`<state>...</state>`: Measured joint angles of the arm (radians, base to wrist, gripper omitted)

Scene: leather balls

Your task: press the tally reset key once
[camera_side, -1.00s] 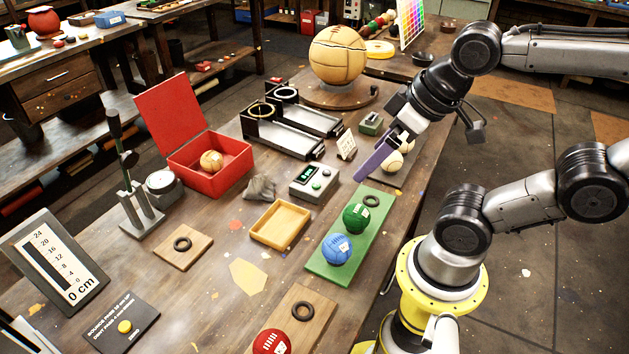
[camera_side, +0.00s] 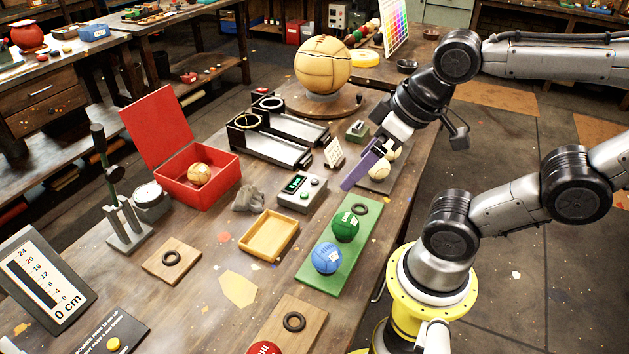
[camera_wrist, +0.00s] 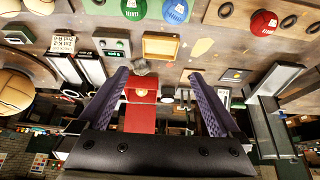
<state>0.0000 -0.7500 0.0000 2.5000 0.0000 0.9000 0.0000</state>
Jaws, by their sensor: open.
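A grey counter box (camera_side: 302,192) with a lit green display and several small buttons stands mid-bench. It also shows in the wrist view (camera_wrist: 112,43), upside down. The key labels are too small to read, so I cannot tell which is the tally reset key. My gripper (camera_side: 352,178) has purple fingers and hangs above the bench, to the right of the box and apart from it. In the wrist view my gripper (camera_wrist: 158,80) has its two fingers spread wide with nothing between them.
A green board (camera_side: 318,273) with green and blue balls lies in front. A wooden tray (camera_side: 245,248), a red open case (camera_side: 222,195) and a small sign (camera_side: 334,153) surround the box. Pale balls (camera_side: 378,172) sit behind my fingers. A small grey-green device (camera_side: 357,130) stands farther back.

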